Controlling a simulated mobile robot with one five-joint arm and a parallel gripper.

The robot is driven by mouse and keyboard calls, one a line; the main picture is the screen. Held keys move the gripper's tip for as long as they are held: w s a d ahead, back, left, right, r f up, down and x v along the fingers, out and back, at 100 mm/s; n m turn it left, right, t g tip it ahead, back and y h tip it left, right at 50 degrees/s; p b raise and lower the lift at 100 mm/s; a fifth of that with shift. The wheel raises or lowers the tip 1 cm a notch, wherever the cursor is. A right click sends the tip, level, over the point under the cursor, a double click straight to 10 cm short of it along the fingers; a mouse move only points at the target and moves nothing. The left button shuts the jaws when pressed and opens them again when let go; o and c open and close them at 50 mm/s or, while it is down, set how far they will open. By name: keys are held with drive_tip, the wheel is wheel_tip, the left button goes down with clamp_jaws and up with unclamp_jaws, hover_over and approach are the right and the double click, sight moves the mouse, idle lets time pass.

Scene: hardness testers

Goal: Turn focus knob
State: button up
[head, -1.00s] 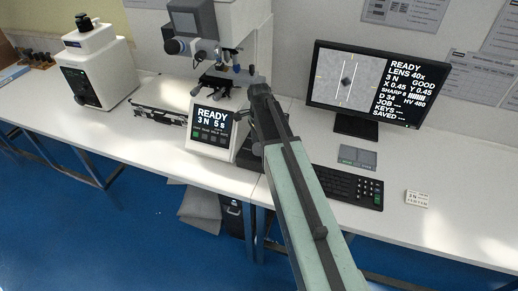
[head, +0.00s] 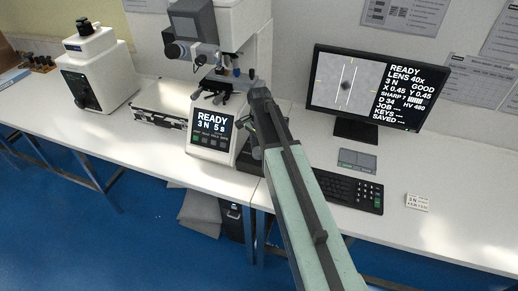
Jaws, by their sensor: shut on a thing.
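The hardness tester (head: 232,60) stands on the bench at the centre, with its front display (head: 212,127) reading READY, 3 N, 5 s. My gripper (head: 252,124) is at the right side of the tester's base, beside the display. It is shut on the focus knob, which my gripper and arm mostly hide. The monitor (head: 377,90) to the right shows a dark, soft-edged indent between two white vertical lines. Its text reads READY, LENS 40x, GOOD and what looks like SHARP 7.
A keyboard (head: 347,190) and a small grey pad (head: 357,160) lie right of my arm. A small white block (head: 417,202) is farther right. The bench front is mostly clear.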

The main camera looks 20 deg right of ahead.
drive_tip(key=n, duration=0.7)
drive_tip(key=shift+a, duration=0.1)
drive_tip(key=n, duration=1.6)
drive_tip(key=shift+n, duration=0.3)
drive_tip(key=n, duration=0.4)
drive_tip(key=shift+n, duration=2)
